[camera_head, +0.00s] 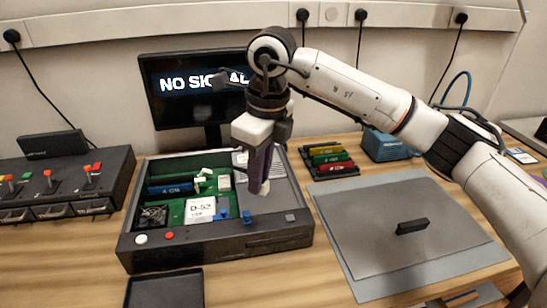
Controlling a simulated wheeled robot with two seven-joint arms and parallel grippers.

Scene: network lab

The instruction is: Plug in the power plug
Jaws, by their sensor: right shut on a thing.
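My right gripper (258,178) hangs pointing down over the right part of an open computer case (214,243). It is shut on a narrow purple piece (256,164) with a pale lower end; I cannot tell if this is the power plug. Inside the case is a green circuit board (174,213) with a white block marked D-52 (200,211), a blue module (170,189), a fan (153,217) and small blue connectors (247,217). A small white connector (203,178) sits near the board's back. The gripper hides part of the case. My left gripper is out of view.
A monitor (180,108) reading NO SIGNAL stands behind the case. A switch panel (62,172) is at left, a rack of coloured modules (328,160) and a blue box (385,146) at right. A grey mat (440,255) holds a black block (412,226). A black tray (163,291) lies in front.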

